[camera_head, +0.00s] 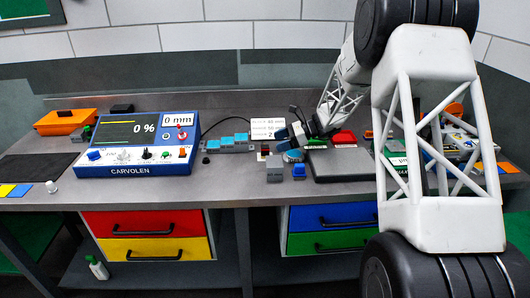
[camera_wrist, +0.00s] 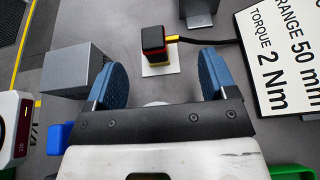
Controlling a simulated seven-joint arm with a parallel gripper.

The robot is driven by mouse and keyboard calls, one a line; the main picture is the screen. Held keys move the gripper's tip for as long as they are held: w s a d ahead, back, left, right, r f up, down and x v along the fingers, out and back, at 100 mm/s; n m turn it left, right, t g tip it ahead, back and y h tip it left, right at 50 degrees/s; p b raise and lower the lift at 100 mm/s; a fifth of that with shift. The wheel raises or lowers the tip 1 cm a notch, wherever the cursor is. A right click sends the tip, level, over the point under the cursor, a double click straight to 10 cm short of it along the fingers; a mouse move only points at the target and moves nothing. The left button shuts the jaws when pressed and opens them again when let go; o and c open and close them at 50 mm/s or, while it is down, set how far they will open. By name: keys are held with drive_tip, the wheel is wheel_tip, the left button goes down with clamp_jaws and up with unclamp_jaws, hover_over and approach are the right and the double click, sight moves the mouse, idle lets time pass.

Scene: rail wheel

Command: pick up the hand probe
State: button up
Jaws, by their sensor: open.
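The hand probe appears to be the small upright block with a black top and red and yellow bands (camera_wrist: 153,42) in the wrist view. It stands on a white square pad, with a dark cable leaving its right side through a yellow piece. In the head view it is a small dark and red shape (camera_head: 264,151) on the bench. My gripper (camera_wrist: 160,76) is open, its blue-padded fingers spread wide. The probe shows beyond the fingertips, between their lines, untouched. In the head view my gripper (camera_head: 297,134) is small and partly hidden against the clutter.
A grey block (camera_wrist: 76,76) sits close by the left finger. A white sign (camera_wrist: 283,50) stands right of the probe. The blue CARVOLEN console (camera_head: 134,146) stands left on the bench. A dark plate with a red block (camera_head: 343,138) lies right. Drawers are below the bench.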

sight(265, 145)
drive_tip(key=shift+a+f, duration=0.2)
drive_tip(key=shift+a, duration=0.3)
drive_tip(key=shift+x, duration=2.65)
drive_tip(key=shift+r, duration=0.1)
drive_tip(key=c, duration=1)
drive_tip(key=shift+o, duration=0.2)
drive_tip(key=shift+r, duration=0.1)
drive_tip(key=shift+r, duration=4.9)
